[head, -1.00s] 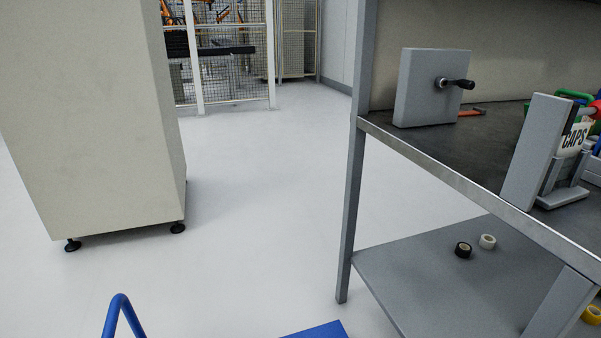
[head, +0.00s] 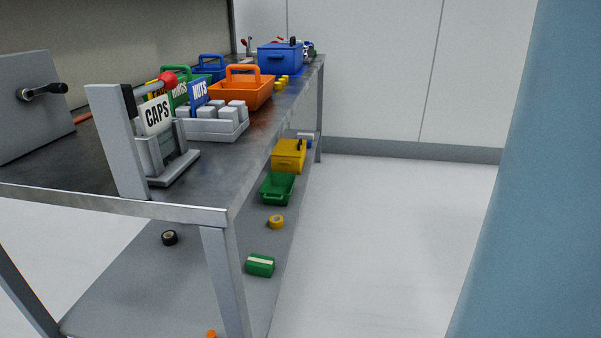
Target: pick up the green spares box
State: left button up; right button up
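A small green box (head: 260,265) with a pale stripe across its top lies on the lower shelf of the workbench, near the shelf's right edge. Farther back on that shelf is an open green bin (head: 278,189). On the bench top a green carrier with a handle (head: 177,72) is partly hidden behind signs and other containers. No lettering on these green things is legible enough to tell which is the spares box. Neither of my grippers shows in the head view.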

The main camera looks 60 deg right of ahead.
aim_at(257, 265)
jog(key=z, duration=1.55)
jog(key=i+l, duration=0.4)
jog(key=i+l+u, duration=0.35)
jog(key=l+u, duration=0.2)
jog(key=i+l+u, duration=0.25)
jog(key=l, duration=0.2)
jog(key=l+u, duration=0.25)
jog(key=l, duration=0.1)
